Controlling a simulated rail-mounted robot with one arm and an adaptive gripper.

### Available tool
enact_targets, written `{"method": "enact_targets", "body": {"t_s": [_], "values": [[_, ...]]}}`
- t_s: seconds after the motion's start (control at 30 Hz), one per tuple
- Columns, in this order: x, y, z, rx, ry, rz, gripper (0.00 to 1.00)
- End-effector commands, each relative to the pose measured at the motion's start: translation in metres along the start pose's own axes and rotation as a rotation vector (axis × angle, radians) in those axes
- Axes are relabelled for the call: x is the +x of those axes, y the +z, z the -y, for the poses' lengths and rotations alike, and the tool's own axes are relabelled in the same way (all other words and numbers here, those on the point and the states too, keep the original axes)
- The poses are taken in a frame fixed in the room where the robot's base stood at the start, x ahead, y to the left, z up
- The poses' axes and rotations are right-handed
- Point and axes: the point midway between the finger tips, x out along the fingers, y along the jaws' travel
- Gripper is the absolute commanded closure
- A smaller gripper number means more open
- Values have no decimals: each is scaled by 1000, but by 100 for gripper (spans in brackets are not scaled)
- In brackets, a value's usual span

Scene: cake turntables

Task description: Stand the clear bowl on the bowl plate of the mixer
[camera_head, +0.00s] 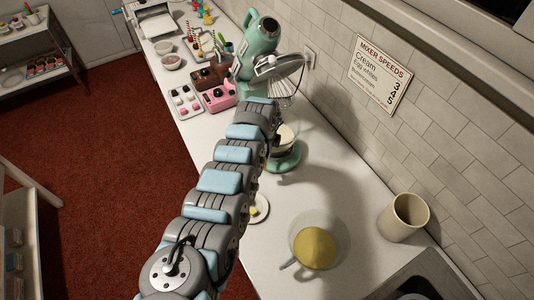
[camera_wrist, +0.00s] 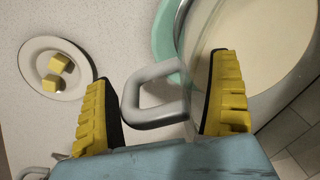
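A clear bowl with cream-coloured contents (camera_wrist: 262,50) is over the mixer's teal bowl plate (camera_wrist: 164,38), upright; I cannot tell whether it fully rests on it. In the head view the bowl (camera_head: 290,133) and plate (camera_head: 287,162) are partly behind my arm. The teal mixer (camera_head: 262,38) has its head tilted up, with the whisk (camera_head: 284,88) above the bowl. My gripper (camera_wrist: 160,75) is open, its yellow fingers either side of the bowl's grey handle (camera_wrist: 150,122), with a clear gap on the left. My arm hides the gripper in the head view.
Another clear bowl with yellow contents (camera_head: 315,247) stands nearer on the counter. A small plate (camera_head: 262,215) with yellow cubes lies left of the mixer plate in the wrist view (camera_wrist: 78,88). A beige canister (camera_head: 403,217) stands by the wall. Pink (camera_head: 218,98) and brown boxes are left of the mixer.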

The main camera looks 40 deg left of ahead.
Motion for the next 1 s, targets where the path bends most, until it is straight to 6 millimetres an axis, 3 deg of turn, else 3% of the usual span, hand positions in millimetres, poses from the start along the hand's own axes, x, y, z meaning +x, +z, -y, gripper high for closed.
{"method": "enact_targets", "body": {"t_s": [0.27,0.47,1.0], "values": [[-3,0,0,0,0,0,9],[-21,1,0,-1,-2,-1,9],[-107,0,0,0,-1,0,9]]}}
